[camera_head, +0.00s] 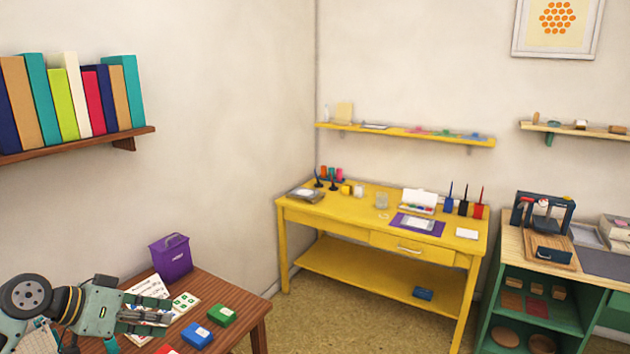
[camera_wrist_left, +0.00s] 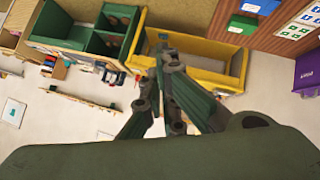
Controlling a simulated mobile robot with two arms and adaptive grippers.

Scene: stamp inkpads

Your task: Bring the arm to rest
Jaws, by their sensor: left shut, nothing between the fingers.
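My left gripper (camera_head: 158,316) comes in from the left in the head view. It is over the brown wooden table at the lower left, and its fingers point right. In the left wrist view my left gripper (camera_wrist_left: 163,55) has its fingertips together, with nothing between them. A green inkpad (camera_head: 222,315) and a blue inkpad (camera_head: 197,336) lie on the table, apart from the gripper. A red pad (camera_head: 166,350) shows at the bottom edge. My right gripper is in neither view.
A purple bin (camera_head: 171,258) and white printed cards (camera_head: 186,302) are on the brown table (camera_head: 246,308). A shelf (camera_head: 75,146) of books hangs above. A yellow desk (camera_head: 350,222) stands against the back wall, with a green cabinet (camera_head: 487,318) at right. Open floor (camera_head: 320,325) lies between.

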